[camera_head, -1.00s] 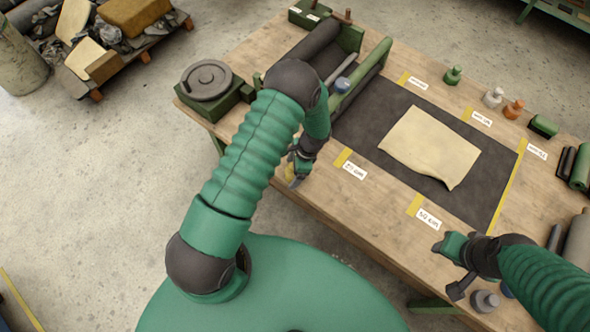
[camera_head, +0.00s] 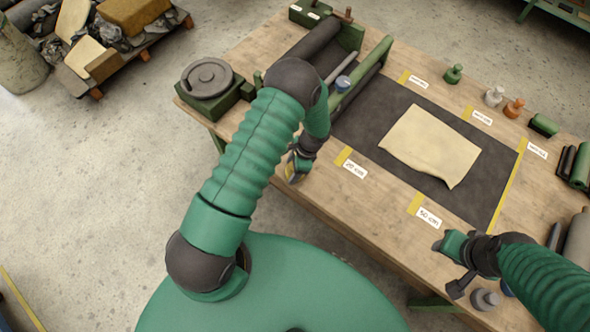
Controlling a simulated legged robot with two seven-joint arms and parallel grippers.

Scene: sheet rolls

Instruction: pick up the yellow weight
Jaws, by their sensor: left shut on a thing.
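The yellow weight is almost wholly hidden by my left gripper; only a trace of yellow shows between its fingers.
A cream sheet (camera_head: 430,146) lies on the dark mat (camera_head: 362,123). Green (camera_head: 453,74), white (camera_head: 494,96) and orange (camera_head: 513,108) weights stand along the far edge. A green roll stand (camera_head: 358,79) and a round grey disc device (camera_head: 207,80) are at the left.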

